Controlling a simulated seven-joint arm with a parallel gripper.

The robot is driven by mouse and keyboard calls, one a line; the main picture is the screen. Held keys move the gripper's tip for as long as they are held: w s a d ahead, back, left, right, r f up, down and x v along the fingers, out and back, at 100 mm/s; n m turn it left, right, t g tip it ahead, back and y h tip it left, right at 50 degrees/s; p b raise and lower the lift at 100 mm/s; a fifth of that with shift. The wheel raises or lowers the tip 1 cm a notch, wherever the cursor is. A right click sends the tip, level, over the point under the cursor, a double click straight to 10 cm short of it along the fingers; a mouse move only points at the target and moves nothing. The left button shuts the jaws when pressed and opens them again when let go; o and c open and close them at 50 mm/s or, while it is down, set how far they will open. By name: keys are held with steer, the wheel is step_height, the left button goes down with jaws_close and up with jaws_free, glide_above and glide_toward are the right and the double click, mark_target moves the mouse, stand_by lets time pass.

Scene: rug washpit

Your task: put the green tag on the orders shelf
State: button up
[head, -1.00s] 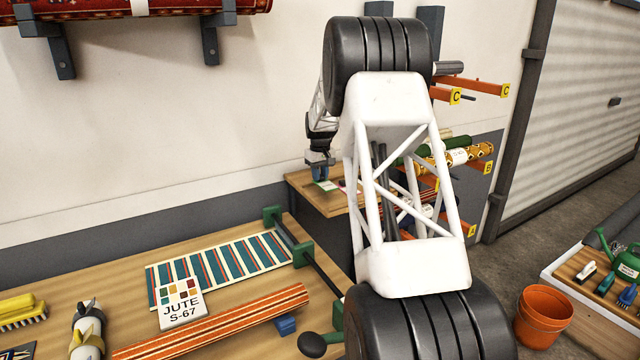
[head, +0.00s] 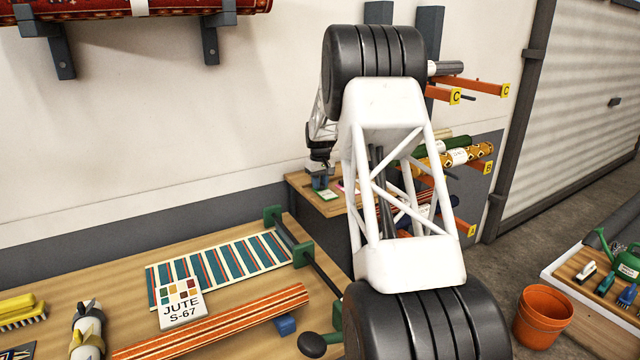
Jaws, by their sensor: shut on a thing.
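The small green tag (head: 327,196) shows at the tips of my gripper (head: 321,186), over the wooden shelf (head: 302,188) at the back, in the middle of the picture. My gripper points down and is shut on the tag. The tag lies nearly flat and is very low, at or just above the shelf board; I cannot tell whether it touches. My arm hides the right part of the shelf.
A pink item (head: 341,184) lies on the shelf right of my gripper. A rack with orange arms (head: 466,83) holds rolled rugs behind my arm. The wooden bench (head: 215,240) in front carries a striped rug piece and a JUTE S-67 card (head: 181,304).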

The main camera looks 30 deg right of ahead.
steer(key=shift+f, duration=0.15)
steer(key=o, duration=0.9)
step_height(320, 180, up, 12)
stand_by(0.5)
stand_by(0.4)
